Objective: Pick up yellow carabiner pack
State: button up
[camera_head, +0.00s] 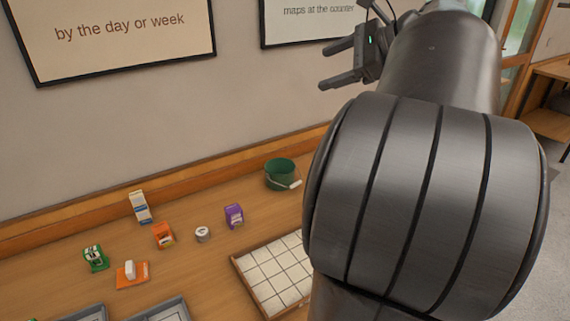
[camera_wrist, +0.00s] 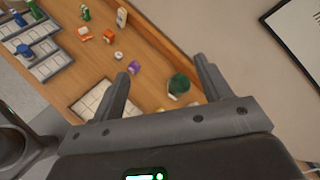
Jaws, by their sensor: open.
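I cannot make out a clearly yellow carabiner pack in either view. Small packs stand on the wooden counter: an orange one (camera_head: 163,236), a purple one (camera_head: 234,216), a green one (camera_head: 95,258) and a pale upright box (camera_head: 140,207). The orange pack (camera_wrist: 109,36) and purple pack (camera_wrist: 134,68) also show in the wrist view. My gripper (camera_head: 324,66) is open and empty, high above the counter near the wall. In the wrist view its spread fingers (camera_wrist: 164,64) point toward the counter, well apart from everything. My arm hides the counter's right part in the head view.
A green bucket (camera_head: 281,173) stands at the back by the wall ledge. A tiled tray (camera_head: 236,263) lies in front. A small tin (camera_head: 202,234) and an orange-and-white item (camera_head: 132,273) stand nearby.

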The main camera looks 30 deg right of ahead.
jog(key=s+d+m+t+h, duration=0.2)
jog(key=s+d+m, duration=0.25)
jog(key=d, duration=0.35)
jog(key=s+d+f+m+t+h, duration=0.1)
jog(key=s+d+m+t+h, duration=0.25)
jog(key=d, duration=0.55)
jog(key=s+d+m+t, duration=0.2)
jog(key=s+d+m, duration=0.35)
jog(key=d, duration=0.25)
jog(key=shift+n+g, duration=0.25)
jog(key=shift+n, duration=0.1)
jog(key=f, duration=5.3)
jog(key=shift+s+a+f, duration=0.1)
jog(key=shift+s+a, duration=0.05)
jog(key=shift+s, duration=0.1)
jog(key=shift+w+f, duration=0.1)
jog(key=shift+f, duration=0.15)
jog(key=shift+w, duration=0.3)
jog(key=w, duration=1)
jog(key=shift+c, duration=0.4)
jog(key=c, duration=1.1)
